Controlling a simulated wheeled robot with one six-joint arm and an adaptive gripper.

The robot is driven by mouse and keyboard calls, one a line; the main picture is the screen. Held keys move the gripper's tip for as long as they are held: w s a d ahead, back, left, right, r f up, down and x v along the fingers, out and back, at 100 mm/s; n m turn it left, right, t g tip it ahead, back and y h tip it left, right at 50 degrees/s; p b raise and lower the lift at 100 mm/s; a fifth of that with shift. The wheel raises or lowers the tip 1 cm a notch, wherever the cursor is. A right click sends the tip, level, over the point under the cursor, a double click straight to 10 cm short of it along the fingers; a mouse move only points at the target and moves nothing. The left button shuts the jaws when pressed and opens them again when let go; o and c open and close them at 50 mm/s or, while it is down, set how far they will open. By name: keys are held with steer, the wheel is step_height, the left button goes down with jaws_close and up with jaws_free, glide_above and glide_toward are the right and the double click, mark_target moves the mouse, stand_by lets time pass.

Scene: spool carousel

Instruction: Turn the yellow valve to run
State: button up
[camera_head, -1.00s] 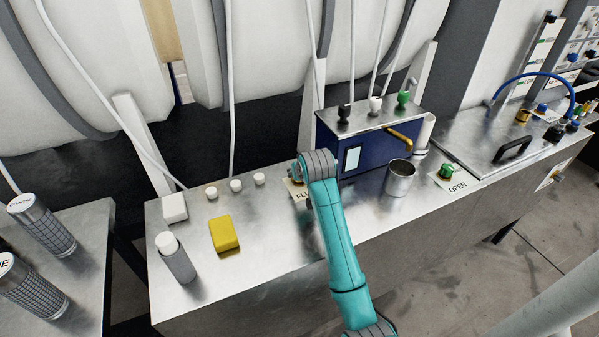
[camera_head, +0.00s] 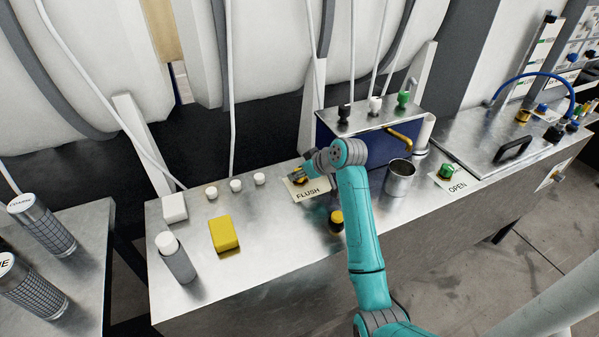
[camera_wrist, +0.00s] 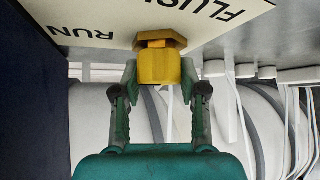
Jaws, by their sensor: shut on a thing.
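The yellow valve (camera_wrist: 159,66) shows in the wrist view, with a block-shaped handle on a wider brass-coloured base. My gripper (camera_wrist: 160,78) is shut on the handle, one finger on each side. A white label plate (camera_wrist: 98,14) behind the valve reads FLUSH and RUN. In the head view my gripper (camera_head: 305,174) is at the valve (camera_head: 299,181), which is partly covered. There the plate (camera_head: 310,192) shows FLUSH, and RUN is hidden. I cannot tell exactly which word the handle points to.
A blue box (camera_head: 386,150) with a brass spout stands behind my arm. A metal cup (camera_head: 399,181) and a black-and-yellow knob (camera_head: 336,219) are close to the arm.

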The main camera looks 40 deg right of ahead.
stand_by(0.3)
steer(key=o, duration=1.2)
steer(key=shift+c, duration=0.2)
steer(key=v, duration=1.2)
steer(key=shift+d, duration=0.15)
